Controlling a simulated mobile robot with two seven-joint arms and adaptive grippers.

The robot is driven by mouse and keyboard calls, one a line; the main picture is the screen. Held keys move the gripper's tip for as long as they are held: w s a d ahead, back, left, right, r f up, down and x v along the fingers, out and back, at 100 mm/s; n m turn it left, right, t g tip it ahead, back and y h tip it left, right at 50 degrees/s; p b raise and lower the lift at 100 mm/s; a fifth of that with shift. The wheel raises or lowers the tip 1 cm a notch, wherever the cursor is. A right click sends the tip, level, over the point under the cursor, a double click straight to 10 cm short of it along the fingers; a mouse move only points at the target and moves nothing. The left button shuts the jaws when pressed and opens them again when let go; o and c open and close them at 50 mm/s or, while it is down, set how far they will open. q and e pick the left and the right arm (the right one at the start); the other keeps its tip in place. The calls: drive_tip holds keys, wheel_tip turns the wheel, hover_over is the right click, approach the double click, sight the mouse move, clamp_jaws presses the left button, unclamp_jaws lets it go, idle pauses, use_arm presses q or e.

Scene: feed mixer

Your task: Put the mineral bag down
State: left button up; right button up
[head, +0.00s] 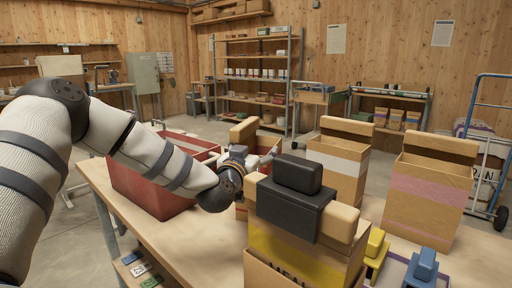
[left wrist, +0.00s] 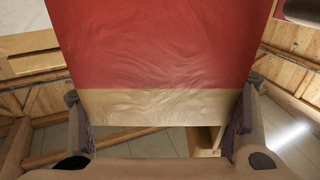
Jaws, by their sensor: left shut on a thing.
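The mineral bag, by its place in my grip, is a tan paper bag with a broad red band. It fills the upper middle of the left wrist view (left wrist: 160,50). My left gripper (left wrist: 162,95) has one finger on each side of it and is shut on it. In the head view, my left gripper (head: 262,162) is above the table, behind the yellow-banded bag. The tan top of the held bag (head: 243,130) shows behind my gripper. Its lower part is mostly hidden, so I cannot tell whether it touches the table. My right gripper is not in view.
A red bin (head: 150,190) stands on the wooden table (head: 205,245), left of the gripper. A yellow-banded bag (head: 300,258) with a black block (head: 290,205) stands close in front. White-banded (head: 338,165) and pink-banded (head: 425,195) bags stand right. Bare tabletop shows at front left.

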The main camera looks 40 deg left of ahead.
use_arm(q)
drive_tip(key=shift+r, duration=0.15)
drive_tip(key=o, duration=2)
drive_tip(key=shift+c, duration=0.2)
drive_tip(key=p+v, duration=0.2)
drive_tip(key=v, duration=1)
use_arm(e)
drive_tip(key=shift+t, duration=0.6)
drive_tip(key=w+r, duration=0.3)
use_arm(q)
drive_tip(key=shift+s, duration=0.1)
